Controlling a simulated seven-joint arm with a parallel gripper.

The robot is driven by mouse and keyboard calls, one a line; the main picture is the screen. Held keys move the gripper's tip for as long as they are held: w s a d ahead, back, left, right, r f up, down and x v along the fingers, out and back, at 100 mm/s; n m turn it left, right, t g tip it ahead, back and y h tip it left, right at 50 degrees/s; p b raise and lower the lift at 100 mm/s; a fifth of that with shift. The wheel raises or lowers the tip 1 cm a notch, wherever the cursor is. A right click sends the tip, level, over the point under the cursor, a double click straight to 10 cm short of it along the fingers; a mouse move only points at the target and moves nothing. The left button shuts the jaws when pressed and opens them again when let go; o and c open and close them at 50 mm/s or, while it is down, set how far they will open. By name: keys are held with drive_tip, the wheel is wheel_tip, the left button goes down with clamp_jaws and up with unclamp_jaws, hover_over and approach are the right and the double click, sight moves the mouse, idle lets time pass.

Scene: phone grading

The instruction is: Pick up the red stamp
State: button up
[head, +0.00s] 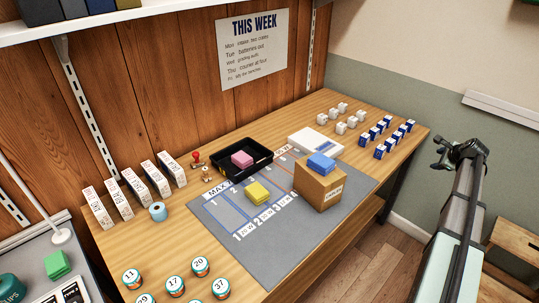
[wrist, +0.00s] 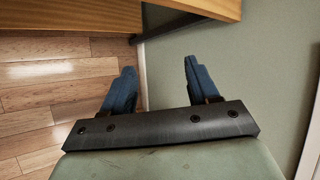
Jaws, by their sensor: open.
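The red stamp (head: 197,159) stands on the wooden table near the back wall, just left of a black tray. A second stamp with a wooden-coloured handle (head: 207,174) stands just in front of it. My gripper (head: 457,150) is beyond the table's right edge, far from the red stamp and empty. In the wrist view my gripper (wrist: 162,85) shows two blue fingers spread apart over the floor, with nothing between them. The red stamp is not in the wrist view.
The black tray (head: 262,171) holds a pink block. White boxes (head: 120,199) and a blue roll (head: 158,211) stand left of the stamps. A grey mat (head: 270,240) carries a yellow block and a cardboard box (head: 318,188) with a blue block on top. Numbered tins stand in front.

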drive_tip(key=w+a+r, duration=0.4)
drive_tip(key=w+r, duration=0.3)
drive_tip(key=r, duration=0.2)
drive_tip(key=w+a+f+n+g+y, duration=0.1)
drive_tip(key=w+a+n+g+y, duration=0.35)
drive_tip(key=a, duration=1.25)
drive_tip(key=w+a+n+t+h, duration=0.15)
drive_tip(key=w+a, duration=0.55)
drive_tip(key=a, duration=1.1)
drive_tip(key=n+g+h, duration=0.3)
drive_tip(key=n+g, duration=0.3)
drive_tip(key=n, duration=0.1)
hover_over(196, 159)
drive_tip(key=shift+f, duration=0.4)
wheel_tip(196, 159, down, 8)
drive_tip(key=shift+w+r, duration=0.1)
drive_tip(key=shift+w+a+f, duration=0.15)
drive_tip(key=shift+f, duration=1.2)
drive_tip(key=shift+w+a+f, duration=0.1)
drive_tip(key=shift+w+f, duration=0.05)
drive_tip(key=shift+f, duration=1.2)
